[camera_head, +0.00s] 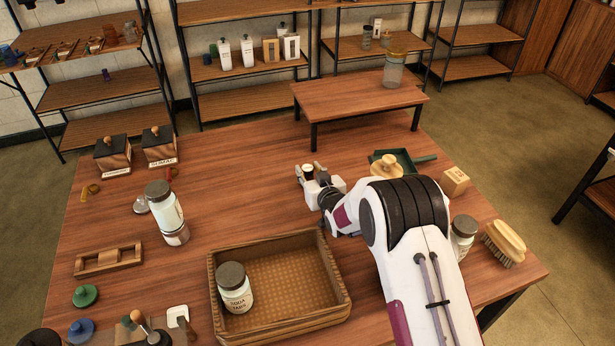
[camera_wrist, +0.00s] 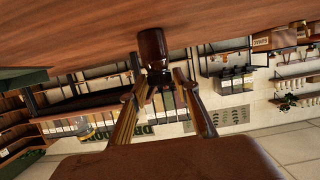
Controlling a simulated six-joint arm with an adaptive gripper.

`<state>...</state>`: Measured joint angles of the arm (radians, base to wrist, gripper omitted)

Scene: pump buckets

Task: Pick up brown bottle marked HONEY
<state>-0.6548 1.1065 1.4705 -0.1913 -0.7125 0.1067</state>
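A small brown bottle (camera_wrist: 152,46) shows upside down in the wrist view, against the wooden table surface along the top of that picture. Its dark narrow end points toward my gripper (camera_wrist: 159,82). The two fingers are spread apart, with the bottle in line with the gap between their tips. I cannot tell whether either finger touches it. No HONEY marking is legible. In the head view my gripper (camera_head: 309,168) is low over the middle of the table, and the bottle is too small and covered to make out clearly there.
A wooden tray (camera_head: 340,300) holding a lidded jar (camera_head: 234,287) is in front. A raised wooden stand (camera_head: 345,97) with a glass jar (camera_head: 393,71) is behind. A green pan (camera_head: 404,158), wooden block (camera_head: 455,181) and brush (camera_head: 503,243) lie right. A tall jar (camera_head: 165,212) stands left.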

